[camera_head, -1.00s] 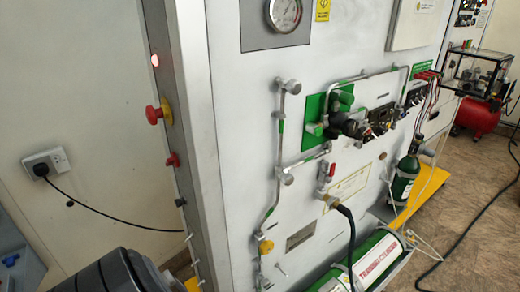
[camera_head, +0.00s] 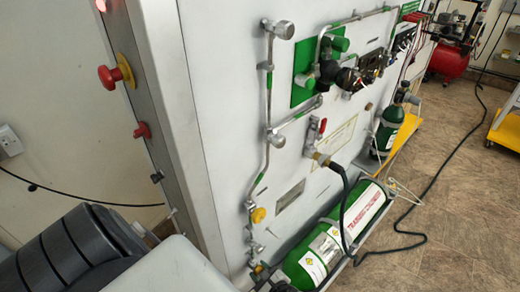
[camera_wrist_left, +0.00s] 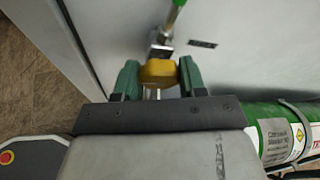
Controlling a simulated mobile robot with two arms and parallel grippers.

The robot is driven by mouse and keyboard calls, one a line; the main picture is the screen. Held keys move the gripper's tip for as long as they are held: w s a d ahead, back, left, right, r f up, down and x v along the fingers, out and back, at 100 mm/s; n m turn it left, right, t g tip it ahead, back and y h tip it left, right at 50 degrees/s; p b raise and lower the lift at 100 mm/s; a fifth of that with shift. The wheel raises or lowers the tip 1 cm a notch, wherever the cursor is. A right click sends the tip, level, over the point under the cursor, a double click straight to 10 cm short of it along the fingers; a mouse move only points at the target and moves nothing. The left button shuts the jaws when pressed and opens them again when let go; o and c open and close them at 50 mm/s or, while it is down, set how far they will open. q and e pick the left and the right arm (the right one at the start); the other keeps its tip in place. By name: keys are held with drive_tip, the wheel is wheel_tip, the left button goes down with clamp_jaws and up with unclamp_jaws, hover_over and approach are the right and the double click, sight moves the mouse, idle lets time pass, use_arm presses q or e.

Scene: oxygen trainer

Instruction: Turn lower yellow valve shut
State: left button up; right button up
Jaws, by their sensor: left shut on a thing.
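The yellow valve knob (camera_wrist_left: 158,72) is in the wrist view, between the two green fingers of my left gripper (camera_wrist_left: 159,79). The gripper is shut on it, in front of the grey panel. In the head view, a yellow knob (camera_head: 258,214) sits on the thin pipe on the panel's lower left. A small yellowish part (camera_head: 258,269) shows below it, close to my arm. My left gripper's fingers are hidden in the head view, where my grey arm fills the lower left. My right gripper is not in view.
A green training cylinder (camera_head: 330,245) lies along the panel's foot, right of the knobs. A black hose (camera_head: 345,200) hangs in front of it. A red button (camera_head: 110,76) is on the panel's left edge. The floor at right is mostly clear, crossed by a cable.

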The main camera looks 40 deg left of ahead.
use_arm(q)
drive_tip(key=shift+c, duration=1.2)
drive_tip(key=shift+w+r+m+g, duration=0.1)
drive_tip(key=shift+m+g, duration=0.5)
drive_tip(key=shift+m, duration=0.3)
drive_tip(key=shift+a+m+g, duration=0.1)
drive_tip(key=shift+m+g, duration=0.6)
drive_tip(key=shift+m, duration=0.4)
drive_tip(key=o, duration=0.9)
drive_tip(key=shift+o, duration=0.2)
drive_tip(key=shift+p, duration=0.35)
